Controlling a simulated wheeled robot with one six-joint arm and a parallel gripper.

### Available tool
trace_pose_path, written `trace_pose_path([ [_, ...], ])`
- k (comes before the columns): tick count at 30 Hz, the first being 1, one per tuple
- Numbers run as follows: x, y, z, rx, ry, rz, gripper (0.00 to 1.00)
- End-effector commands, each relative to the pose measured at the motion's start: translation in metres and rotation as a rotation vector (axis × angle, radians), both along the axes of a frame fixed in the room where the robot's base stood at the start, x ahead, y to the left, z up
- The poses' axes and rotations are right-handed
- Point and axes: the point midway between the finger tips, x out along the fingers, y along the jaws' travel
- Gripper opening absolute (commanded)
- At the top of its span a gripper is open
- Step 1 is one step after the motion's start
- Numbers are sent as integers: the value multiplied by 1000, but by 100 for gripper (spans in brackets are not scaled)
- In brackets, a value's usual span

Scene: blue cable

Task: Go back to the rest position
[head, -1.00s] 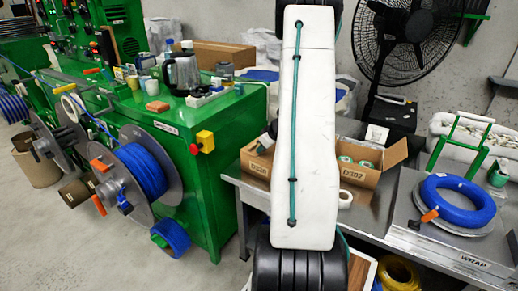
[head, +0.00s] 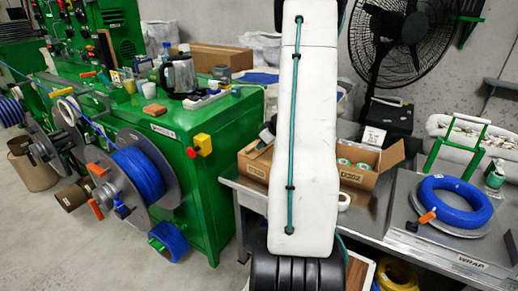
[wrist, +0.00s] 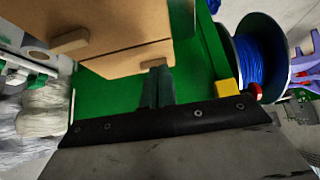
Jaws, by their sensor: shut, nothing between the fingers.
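My arm, white with a teal cable along it, stands upright in the middle of the head view and hides part of the bench behind it. My gripper is out of sight in the head view. In the wrist view, the dark fingers of my gripper (wrist: 157,70) are together with nothing between them. They point toward the green machine top and a brown cardboard box. The blue cable coil (head: 455,201) lies on the wrapping unit at the right in the head view, away from my arm. A blue cable spool (head: 137,172) is mounted at the green machine on the left.
The green machine (head: 210,215) carries a kettle (head: 179,74), cups and a yellow-red button (head: 202,145). A cardboard box (head: 357,178) with rolls sits on the grey bench behind my arm. A black fan (head: 390,40) stands at the back.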

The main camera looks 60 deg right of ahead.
Motion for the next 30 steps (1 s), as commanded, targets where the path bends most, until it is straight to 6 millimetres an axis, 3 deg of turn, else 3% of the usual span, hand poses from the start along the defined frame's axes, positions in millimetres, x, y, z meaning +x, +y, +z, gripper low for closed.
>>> trace_pose_path([
  [9, -28, 1, 40, -3, -1, 0, 0],
  [23, -31, 4, 44, 58, -4, -65, 0],
  [26, -34, 17, 40, 176, 10, -146, 0],
  [30, -47, 59, 41, 378, 87, -256, 0],
])
